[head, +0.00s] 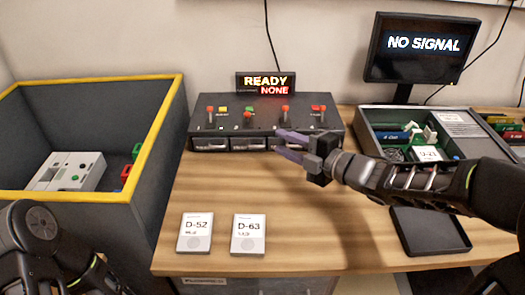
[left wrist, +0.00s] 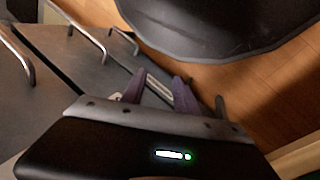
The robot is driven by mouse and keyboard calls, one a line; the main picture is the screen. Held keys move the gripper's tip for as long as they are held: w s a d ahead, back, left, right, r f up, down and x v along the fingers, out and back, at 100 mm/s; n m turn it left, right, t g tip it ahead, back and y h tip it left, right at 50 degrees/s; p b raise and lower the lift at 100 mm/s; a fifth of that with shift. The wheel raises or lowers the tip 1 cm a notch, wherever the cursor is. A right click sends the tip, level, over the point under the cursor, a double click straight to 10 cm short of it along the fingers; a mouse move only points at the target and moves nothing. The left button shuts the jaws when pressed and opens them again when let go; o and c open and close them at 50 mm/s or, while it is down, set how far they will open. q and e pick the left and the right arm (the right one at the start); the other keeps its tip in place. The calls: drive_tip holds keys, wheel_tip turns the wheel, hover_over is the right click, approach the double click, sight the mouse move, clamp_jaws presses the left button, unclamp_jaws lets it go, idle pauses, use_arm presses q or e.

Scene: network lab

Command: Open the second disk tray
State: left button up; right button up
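The dark disk unit (head: 268,112) stands at the back of the table, with a row of tray fronts along its lower face. The second disk tray (head: 248,143) from the left looks closed, flush with its neighbours. My right gripper (head: 279,142) reaches in from the right, its purple fingers apart and nothing seen between them. Its tips are near the right end of the second tray and partly cover the trays to the right; contact cannot be told. My left gripper (left wrist: 158,88) shows in the left wrist view, fingers apart and empty, beside a grey cabinet with metal handles.
Cards D-52 (head: 195,232) and D-63 (head: 248,235) lie at the table front. A display (head: 266,83) reads READY NONE. An open case (head: 370,131) and a black tray (head: 430,232) are at right. A yellow-rimmed bin (head: 155,135) stands left.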

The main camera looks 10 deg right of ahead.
drive_tip(key=b, duration=0.5)
approach(258, 147)
drive_tip(key=shift+w+a+f, duration=0.15)
drive_tip(key=shift+w, duration=0.05)
drive_tip(key=shift+p, duration=0.3)
drive_tip(key=shift+b+x, duration=0.5)
drive_tip(key=shift+x, duration=3.35)
drive_tip(key=shift+c, duration=0.2)
clamp_jaws()
